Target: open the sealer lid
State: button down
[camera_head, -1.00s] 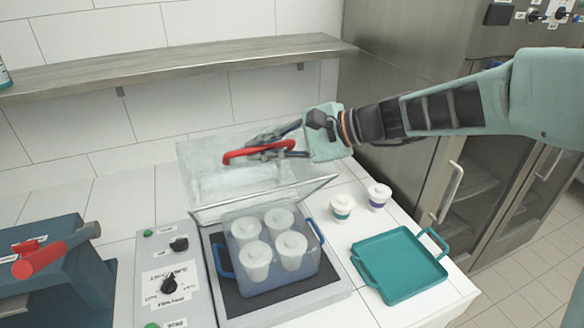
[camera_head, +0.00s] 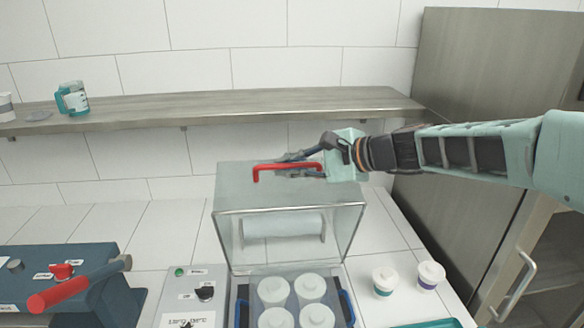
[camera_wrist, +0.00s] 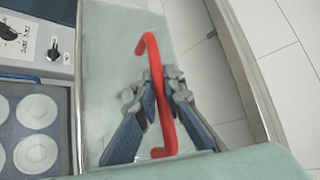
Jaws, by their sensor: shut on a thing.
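The sealer lid (camera_head: 235,218) is a clear box-shaped cover with a metal rim, raised and tilted back behind the sealer base. Its red bar handle (camera_head: 262,169) is on its upper face and also shows in the wrist view (camera_wrist: 150,50). My gripper (camera_head: 298,160) is shut on the red handle; in the wrist view my two fingers (camera_wrist: 157,90) close on it from both sides. Below the raised lid, the sealer base holds a clear, blue-handled container with several white-lidded cups (camera_head: 312,287). The base's lower part is cut off in the head view.
A grey control panel (camera_head: 197,290) with knobs is left of the sealer, and a blue machine with a red-tipped lever (camera_head: 55,296) is farther left. Two lidded cups (camera_head: 385,282) (camera_head: 430,275) stand right. A wooden shelf (camera_head: 225,106) runs behind above; a steel cabinet (camera_head: 480,130) is right.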

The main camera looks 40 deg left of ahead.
jog(key=shift+w, duration=0.1)
jog(key=c, duration=2)
grip_release()
jog(key=shift+d, duration=0.1)
jog(key=v, duration=1.2)
